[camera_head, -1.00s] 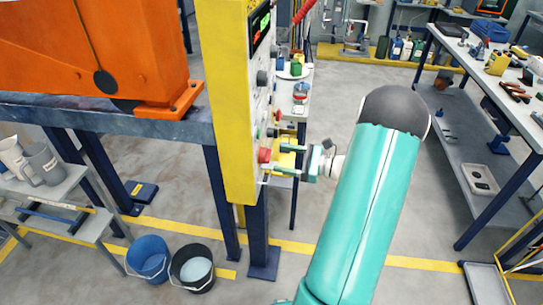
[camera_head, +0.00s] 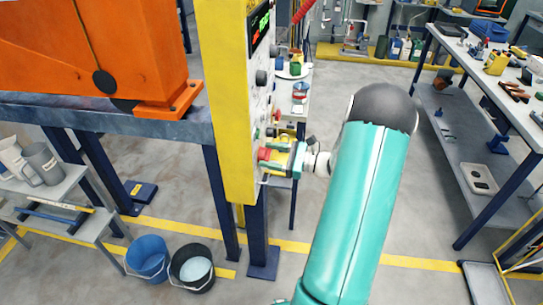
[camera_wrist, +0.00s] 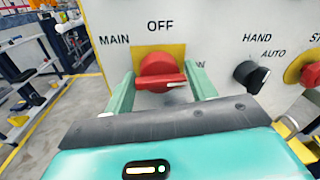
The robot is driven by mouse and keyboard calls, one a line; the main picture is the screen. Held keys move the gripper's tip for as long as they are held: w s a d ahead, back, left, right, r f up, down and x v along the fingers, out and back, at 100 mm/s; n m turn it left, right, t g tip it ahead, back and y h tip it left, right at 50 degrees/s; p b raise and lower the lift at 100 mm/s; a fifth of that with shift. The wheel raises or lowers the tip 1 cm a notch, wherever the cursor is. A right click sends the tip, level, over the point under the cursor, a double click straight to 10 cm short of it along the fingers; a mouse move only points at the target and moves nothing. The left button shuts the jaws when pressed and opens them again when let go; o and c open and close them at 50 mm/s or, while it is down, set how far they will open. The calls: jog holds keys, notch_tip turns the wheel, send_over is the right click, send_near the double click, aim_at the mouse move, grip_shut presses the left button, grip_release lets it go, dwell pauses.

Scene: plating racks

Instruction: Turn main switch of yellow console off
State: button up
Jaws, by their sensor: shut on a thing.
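The yellow console (camera_head: 228,100) stands upright at the centre of the head view, its panel facing right. In the wrist view its main switch (camera_wrist: 160,72) is a red rotary knob on a yellow plate, beside the word MAIN and below OFF. The knob's bar lies roughly level, with a white mark toward its right end. My gripper (camera_head: 276,156) is at the lower part of the panel. In the wrist view the green fingers of my gripper (camera_wrist: 162,84) are shut on the bar, one at each end. The label right of the knob is partly hidden.
A black HAND/AUTO selector (camera_wrist: 250,75) and a red button on a yellow ring (camera_wrist: 308,74) sit right of the switch. An orange machine (camera_head: 90,50) stands left of the console. Blue and black buckets (camera_head: 148,258) stand on the floor below.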

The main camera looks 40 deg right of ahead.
jog(key=shift+s+a+n, duration=0.1)
jog(key=shift+a+n, duration=0.05)
jog(key=shift+n, duration=0.15)
jog(key=shift+s+f+n+y, duration=0.1)
jog(key=shift+f+n+y, duration=0.15)
jog(key=shift+n, duration=2.8)
jog(key=shift+w+f+n+y, duration=0.15)
jog(key=shift+n+y, duration=0.2)
jog(key=shift+n, duration=2.65)
jog(key=shift+s+f+n+y, duration=0.2)
jog(key=shift+n+y, duration=0.1)
jog(key=shift+n, duration=2.75)
jog(key=o, duration=0.8)
jog(key=shift+c, duration=0.2)
jog(key=shift+r, duration=0.1)
